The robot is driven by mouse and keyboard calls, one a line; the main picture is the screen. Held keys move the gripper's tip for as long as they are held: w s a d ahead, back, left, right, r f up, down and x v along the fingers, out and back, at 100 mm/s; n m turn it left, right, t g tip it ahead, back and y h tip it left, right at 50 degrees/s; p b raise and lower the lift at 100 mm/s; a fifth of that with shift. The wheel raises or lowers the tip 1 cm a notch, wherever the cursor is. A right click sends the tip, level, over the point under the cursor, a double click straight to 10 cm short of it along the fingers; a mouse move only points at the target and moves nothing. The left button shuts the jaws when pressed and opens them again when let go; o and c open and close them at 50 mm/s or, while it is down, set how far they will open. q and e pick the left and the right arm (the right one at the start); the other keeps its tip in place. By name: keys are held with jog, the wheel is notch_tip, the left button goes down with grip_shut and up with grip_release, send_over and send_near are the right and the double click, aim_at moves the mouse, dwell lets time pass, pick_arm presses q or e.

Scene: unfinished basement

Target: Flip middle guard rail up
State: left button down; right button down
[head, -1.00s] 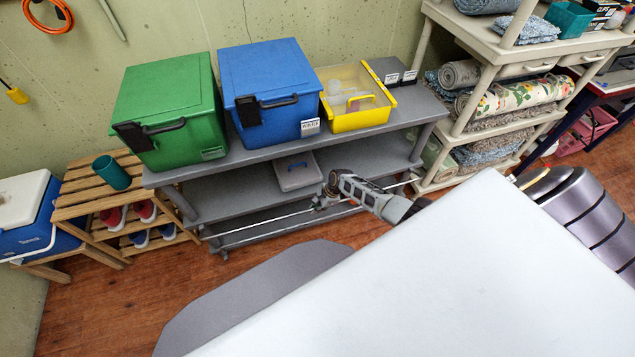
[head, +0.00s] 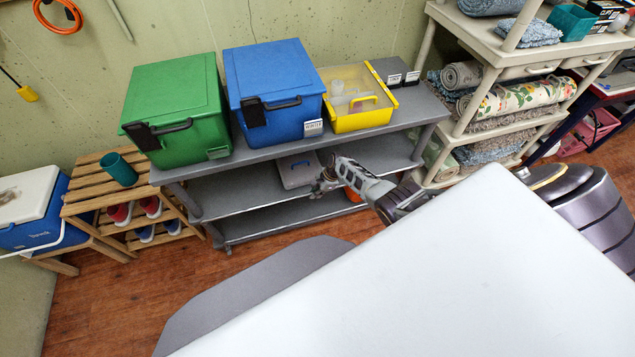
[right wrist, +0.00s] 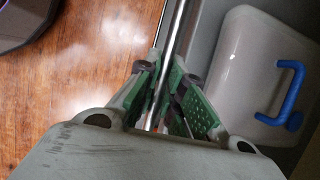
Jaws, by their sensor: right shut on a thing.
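The grey shelf unit (head: 265,150) stands against the wall. The middle guard rail (right wrist: 179,28) is a thin shiny metal bar in the right wrist view. My right gripper (head: 320,187) is at the front of the middle shelf in the head view, and its fingers are shut around the rail; they also show in the right wrist view (right wrist: 165,88). In the head view the rail is hard to separate from the middle shelf's front edge, where a thin light line runs. My left gripper is not in view.
A lidded grey box (head: 299,170) with a blue handle sits on the middle shelf, just behind the rail. Green (head: 175,105), blue (head: 272,90) and yellow (head: 358,105) bins stand on top. A wooden rack (head: 95,185) is left; a beige shelf (head: 440,110) is right.

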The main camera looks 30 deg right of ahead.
jog(key=shift+w+d+r, duration=0.1)
jog(key=shift+w+d, duration=0.05)
jog(key=shift+w, duration=0.3)
jog(key=shift+w+d+r, duration=0.1)
jog(key=shift+w, duration=0.3)
jog(key=c, duration=1.7)
grip_release()
jog(key=shift+o, duration=0.8)
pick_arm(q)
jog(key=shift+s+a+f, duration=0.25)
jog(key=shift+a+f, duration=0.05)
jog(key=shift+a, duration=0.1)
pick_arm(e)
jog(key=shift+r, duration=0.15)
